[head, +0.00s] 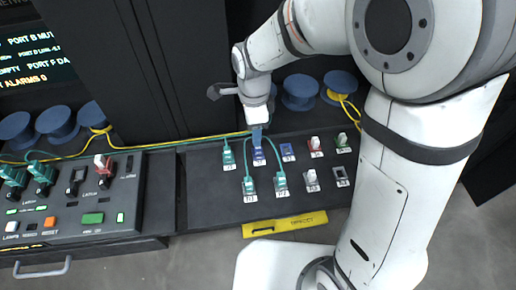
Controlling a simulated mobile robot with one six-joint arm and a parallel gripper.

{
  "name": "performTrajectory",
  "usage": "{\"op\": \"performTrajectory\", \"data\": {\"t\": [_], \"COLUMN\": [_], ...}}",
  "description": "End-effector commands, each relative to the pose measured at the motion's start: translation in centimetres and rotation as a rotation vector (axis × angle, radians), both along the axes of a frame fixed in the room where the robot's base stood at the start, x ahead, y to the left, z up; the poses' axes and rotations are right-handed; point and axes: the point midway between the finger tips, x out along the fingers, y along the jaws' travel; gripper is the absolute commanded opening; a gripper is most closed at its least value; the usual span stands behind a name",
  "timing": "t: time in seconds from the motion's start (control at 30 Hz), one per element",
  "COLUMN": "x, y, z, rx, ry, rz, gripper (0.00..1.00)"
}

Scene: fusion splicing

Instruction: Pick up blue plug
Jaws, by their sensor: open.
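A blue plug (259,157) stands in the back row of the dark shelf, in a blue-based holder with a white label in front. My gripper (258,142) points down from above, directly over this plug. Its tip looks narrow and bluish here and covers the plug's upper part. The gripper is open. The picture is too small to tell whether the fingers stand around the plug or just above it. To the right is another blue holder (287,150), which looks low, with no tall plug in it.
Teal plugs (228,156) stand close by on the left and in front (249,186). Holders with red (315,144) and green tops stand right. Yellow and green cables run along the back near blue spools (300,88). A control panel (85,205) sits left.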

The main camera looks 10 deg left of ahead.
Motion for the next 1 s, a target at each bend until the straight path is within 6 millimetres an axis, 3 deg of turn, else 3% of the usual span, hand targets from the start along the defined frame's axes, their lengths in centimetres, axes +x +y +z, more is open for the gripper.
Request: {"op": "performTrajectory", "data": {"t": [0.6,0.87,1.0], "x": [-0.5,-0.5,-0.5], "y": [-1.0,-1.0,-1.0], "z": [-7.0,-7.3,-7.3], "rx": [0.000,0.002,0.002], "ry": [0.002,0.001,0.001], "rz": [0.001,0.001,0.001], "gripper": [0.51,0.51,0.41]}}
